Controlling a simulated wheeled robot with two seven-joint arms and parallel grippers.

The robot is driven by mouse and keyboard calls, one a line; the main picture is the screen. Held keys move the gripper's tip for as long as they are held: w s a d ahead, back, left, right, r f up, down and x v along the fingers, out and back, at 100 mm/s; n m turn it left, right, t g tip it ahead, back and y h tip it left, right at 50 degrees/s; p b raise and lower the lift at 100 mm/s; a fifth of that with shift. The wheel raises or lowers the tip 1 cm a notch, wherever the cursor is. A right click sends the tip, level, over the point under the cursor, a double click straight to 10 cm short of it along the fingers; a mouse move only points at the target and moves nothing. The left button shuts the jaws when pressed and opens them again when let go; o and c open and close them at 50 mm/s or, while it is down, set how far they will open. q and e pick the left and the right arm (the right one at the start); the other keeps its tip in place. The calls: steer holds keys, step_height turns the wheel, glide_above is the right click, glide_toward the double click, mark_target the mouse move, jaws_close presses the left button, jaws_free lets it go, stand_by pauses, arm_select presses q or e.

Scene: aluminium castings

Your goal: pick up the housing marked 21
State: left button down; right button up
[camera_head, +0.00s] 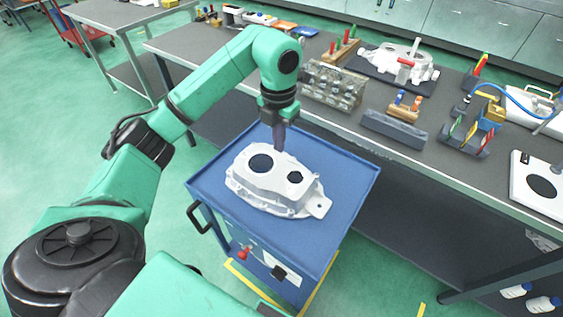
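A pale aluminium housing (272,187) lies on the blue top of a cart (345,178). It has two dark round openings on its upper face and a lug at its right end; I cannot read a number on it. My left gripper (279,149) points down at the far edge of the housing, close to or touching it. Its fingers look narrow and dark, and I cannot tell whether they are open or shut on the rim. Another pale housing (402,62) sits on a dark plate on the workbench behind. My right gripper is not in view.
The grey workbench (460,165) runs behind the cart. It carries an engine block (333,84), a grey block (394,129), tool racks (474,125) and a white board (540,184). The cart top right of the housing is bare.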

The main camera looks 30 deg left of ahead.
arm_select(q)
steer(key=shift+a+r+p, duration=0.1)
steer(key=shift+r+p, duration=0.35)
steer(key=shift+r, duration=1.8)
steer(key=shift+c, duration=1.6)
jaws_free()
steer(key=shift+r, duration=0.1)
